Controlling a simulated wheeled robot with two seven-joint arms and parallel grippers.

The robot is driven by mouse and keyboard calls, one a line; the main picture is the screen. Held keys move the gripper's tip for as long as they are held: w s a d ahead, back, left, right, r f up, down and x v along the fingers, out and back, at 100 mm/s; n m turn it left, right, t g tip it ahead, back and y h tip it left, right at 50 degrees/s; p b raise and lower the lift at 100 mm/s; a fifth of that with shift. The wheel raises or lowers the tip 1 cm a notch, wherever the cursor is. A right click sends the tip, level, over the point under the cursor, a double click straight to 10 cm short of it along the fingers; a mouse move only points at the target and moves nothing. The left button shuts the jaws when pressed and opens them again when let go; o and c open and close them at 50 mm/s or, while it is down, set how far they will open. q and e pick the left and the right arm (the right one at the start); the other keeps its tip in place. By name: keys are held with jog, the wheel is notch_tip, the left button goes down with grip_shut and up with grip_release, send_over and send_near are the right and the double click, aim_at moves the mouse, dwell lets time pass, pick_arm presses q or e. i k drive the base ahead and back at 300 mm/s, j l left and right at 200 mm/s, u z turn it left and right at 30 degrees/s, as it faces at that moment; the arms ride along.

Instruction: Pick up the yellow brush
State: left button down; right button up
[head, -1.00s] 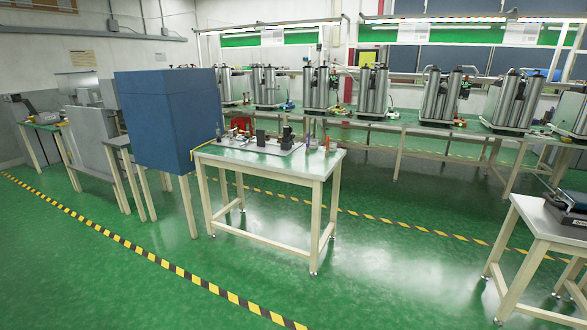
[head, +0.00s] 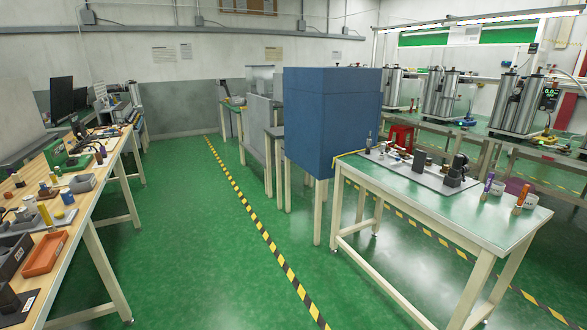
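I cannot make out a yellow brush for certain. On the green-topped table (head: 437,204) at the right, a purple-and-orange item (head: 489,182) and an orange item (head: 522,195) stand near the right end. Neither of my grippers is in view.
The workbench also holds an orange tray (head: 45,254), dark bins and monitors (head: 60,96). A large blue cabinet (head: 325,120) stands behind the green-topped table. Green floor with a yellow-black stripe (head: 262,238) lies open between the workbench and that table.

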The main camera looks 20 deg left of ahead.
aim_at(50, 227)
jog(key=i+j+u, duration=0.2)
jog(key=i+u, duration=0.15)
jog(key=u, duration=0.15)
jog(key=i+j+u, duration=0.1)
jog(key=i+u, duration=0.25)
jog(key=u, duration=0.15)
jog(key=i+u, duration=0.35)
jog(key=u, duration=0.15)
